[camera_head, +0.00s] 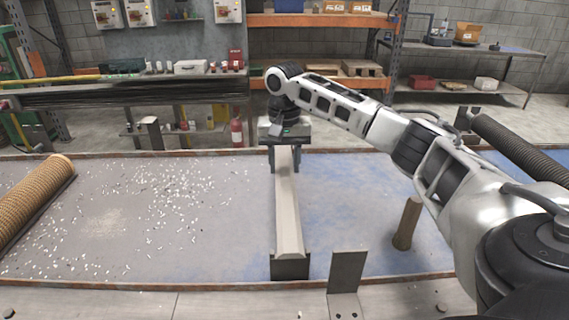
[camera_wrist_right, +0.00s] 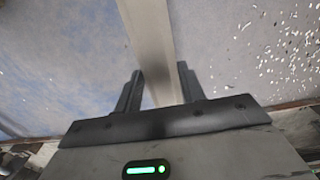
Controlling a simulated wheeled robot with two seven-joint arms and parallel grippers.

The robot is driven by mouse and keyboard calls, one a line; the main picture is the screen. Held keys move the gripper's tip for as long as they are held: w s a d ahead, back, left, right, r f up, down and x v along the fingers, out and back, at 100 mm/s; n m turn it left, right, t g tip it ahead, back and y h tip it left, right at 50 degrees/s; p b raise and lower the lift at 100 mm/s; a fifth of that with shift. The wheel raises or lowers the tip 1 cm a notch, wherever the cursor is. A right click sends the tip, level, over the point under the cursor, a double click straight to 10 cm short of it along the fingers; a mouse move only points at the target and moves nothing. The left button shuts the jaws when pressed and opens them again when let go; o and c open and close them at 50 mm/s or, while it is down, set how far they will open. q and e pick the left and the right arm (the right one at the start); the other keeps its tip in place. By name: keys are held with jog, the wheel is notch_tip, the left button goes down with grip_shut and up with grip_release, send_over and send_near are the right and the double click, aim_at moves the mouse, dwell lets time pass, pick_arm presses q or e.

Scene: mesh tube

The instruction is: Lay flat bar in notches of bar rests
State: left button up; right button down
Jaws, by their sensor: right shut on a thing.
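The flat bar (camera_head: 287,205) is a long pale grey bar running from near to far in the middle of the table. Its near end meets a dark bar rest (camera_head: 290,268) at the near table edge and seems to sit in its notch; the exact seating is not clear. My right gripper (camera_head: 285,163) is shut on the bar's far end. In the right wrist view the bar (camera_wrist_right: 150,45) runs away between the two dark fingers (camera_wrist_right: 158,92). A far bar rest cannot be made out behind my gripper. My left gripper is not in view.
A wooden peg (camera_head: 407,224) stands right of the bar, and an upright metal bracket (camera_head: 347,272) stands at the near edge. A brown ribbed tube (camera_head: 32,205) lies at the left and a dark ribbed tube (camera_head: 520,148) at the right. White chips litter the left table surface.

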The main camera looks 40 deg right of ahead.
aim_at(285, 168)
jog(key=shift+f, duration=0.4)
jog(key=shift+f, duration=0.15)
jog(key=c, duration=0.9)
grip_release()
jog(key=shift+f, duration=0.1)
jog(key=shift+o, duration=0.2)
notch_tip(285, 168, up, 12)
jog(key=shift+r, duration=0.2)
